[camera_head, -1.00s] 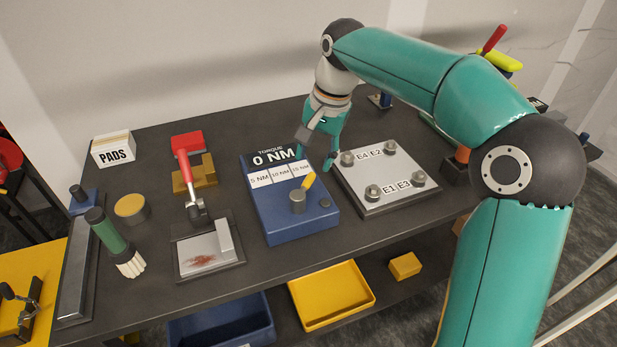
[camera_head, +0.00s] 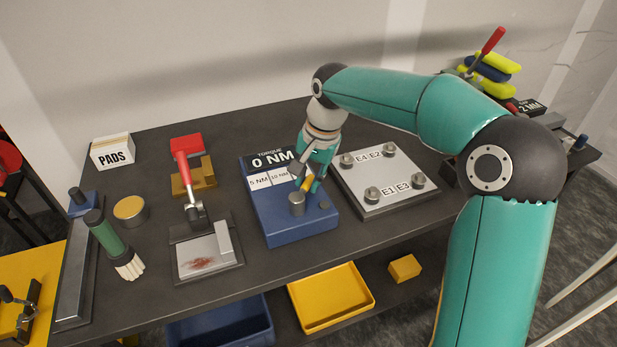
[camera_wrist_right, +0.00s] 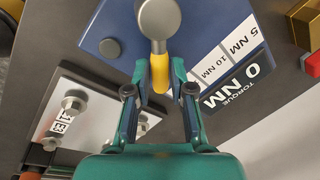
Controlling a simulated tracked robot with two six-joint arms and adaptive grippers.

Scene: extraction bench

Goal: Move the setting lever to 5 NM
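The blue torque box (camera_head: 296,228) stands mid-bench; its display (camera_head: 272,159) reads 0 NM. Below it are labels 5 NM (camera_head: 259,182) and 10 NM (camera_head: 280,176); the label to their right is hidden by my gripper. The setting lever has a grey round knob (camera_head: 297,204) and a yellow handle (camera_head: 307,184), which points up and right, away from 5 NM. My right gripper (camera_head: 308,177) is at the handle. In the right wrist view, its fingers (camera_wrist_right: 157,110) are apart on either side of the yellow handle (camera_wrist_right: 160,74), with gaps visible. My left gripper is not in view.
A grey plate with bolts marked E1 to E4 (camera_head: 384,208) lies right of the box. A small dark button (camera_head: 324,205) sits on the box, right of the knob.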

